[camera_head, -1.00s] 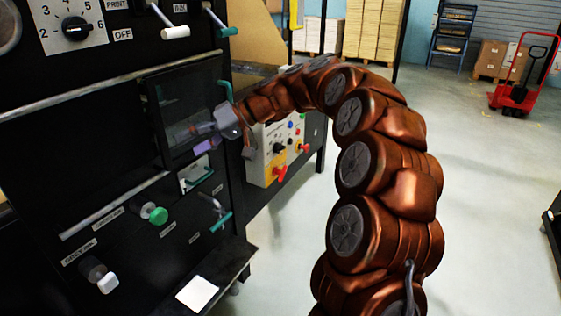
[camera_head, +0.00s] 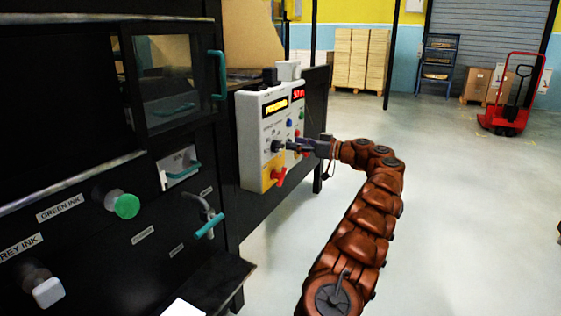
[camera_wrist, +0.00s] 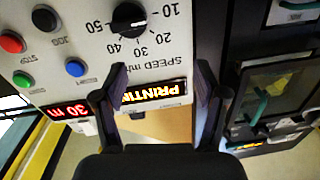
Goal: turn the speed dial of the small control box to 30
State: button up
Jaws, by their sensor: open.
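The small control box (camera_head: 262,140) is a pale panel on the side of the black machine. Its black speed dial (camera_wrist: 128,19) shows at the top of the wrist view, with numbers 10 to 50 around it, upside down. I cannot clearly tell where its pointer stands. The dial also shows in the head view (camera_head: 277,146).
Red, black, green and blue buttons (camera_wrist: 75,67) sit beside the dial. A red switch (camera_head: 278,176) on a yellow plate is below it. A windowed door with a teal handle (camera_head: 218,75) stands left of the box.

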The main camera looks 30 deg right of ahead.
aim_at(282, 146)
jog(key=d+f+h+b, duration=0.1)
jog(key=d+f, duration=0.2)
jog(key=d, duration=0.1)
jog(key=shift+n+t, duration=0.3)
jog(key=shift+n, duration=0.1)
jog(key=shift+a+b+x, duration=0.15)
jog(key=shift+b+x, duration=0.2)
jog(key=shift+x, duration=1.6)
jog(key=shift+a+b+x, duration=0.15)
jog(key=shift+b+x, duration=0.2)
jog(key=shift+x, duration=1.55)
jog(key=shift+s+f, duration=0.1)
jog(key=shift+s, duration=0.15)
jog(key=c, duration=1.1)
jog(key=shift+c, duration=0.2)
